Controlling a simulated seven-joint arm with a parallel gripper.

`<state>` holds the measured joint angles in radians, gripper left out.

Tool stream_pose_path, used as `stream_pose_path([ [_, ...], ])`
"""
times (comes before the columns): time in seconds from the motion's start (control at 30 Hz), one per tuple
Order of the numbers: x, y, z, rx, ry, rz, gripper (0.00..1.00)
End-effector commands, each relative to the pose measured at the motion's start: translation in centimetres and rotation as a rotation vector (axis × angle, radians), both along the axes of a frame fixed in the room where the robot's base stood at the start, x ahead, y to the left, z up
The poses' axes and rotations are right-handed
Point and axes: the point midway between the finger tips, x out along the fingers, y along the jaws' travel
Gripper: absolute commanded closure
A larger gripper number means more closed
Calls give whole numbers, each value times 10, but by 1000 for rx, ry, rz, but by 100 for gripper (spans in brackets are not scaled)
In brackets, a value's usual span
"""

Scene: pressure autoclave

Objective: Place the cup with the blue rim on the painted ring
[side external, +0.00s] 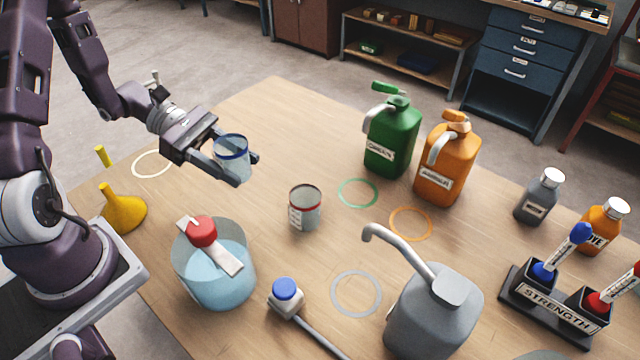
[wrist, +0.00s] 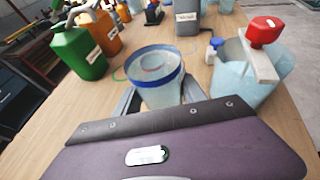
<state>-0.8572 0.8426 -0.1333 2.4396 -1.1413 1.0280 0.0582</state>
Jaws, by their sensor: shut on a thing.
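The cup with the blue rim (side external: 231,152) is clear and held roughly upright above the left part of the table. My gripper (side external: 243,167) is shut on it, with a finger on each side. In the wrist view the blue-rimmed cup (wrist: 158,85) sits between the fingers. Several painted rings are on the table: a cream ring (side external: 135,165) left of my gripper, a green ring (side external: 340,193), an orange ring (side external: 391,222) and a grey ring (side external: 332,293). All four are empty.
A water tub (side external: 218,285) with a red-knobbed bar, a yellow funnel (side external: 124,213) and a blue-capped tool (side external: 287,298) are nearer. Green (side external: 392,145), orange (side external: 447,170) and grey (side external: 435,315) jugs stand right.

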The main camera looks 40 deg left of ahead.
Motion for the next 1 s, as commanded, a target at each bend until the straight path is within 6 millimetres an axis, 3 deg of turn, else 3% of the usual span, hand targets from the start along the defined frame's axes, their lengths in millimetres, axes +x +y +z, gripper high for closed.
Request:
stream_pose_path([
  [0.3, 98, 11, -50, 1, 1, 75, 90],
  [0.4, 115, 6, -57, 1, -4, 85, 90],
  [0.47, 122, -6, -58, -1, -5, 86, 90],
  [0.8, 164, -112, -58, -2, -6, 85, 90],
  [1.0, 177, -143, -58, 0, -5, 88, 90],
])
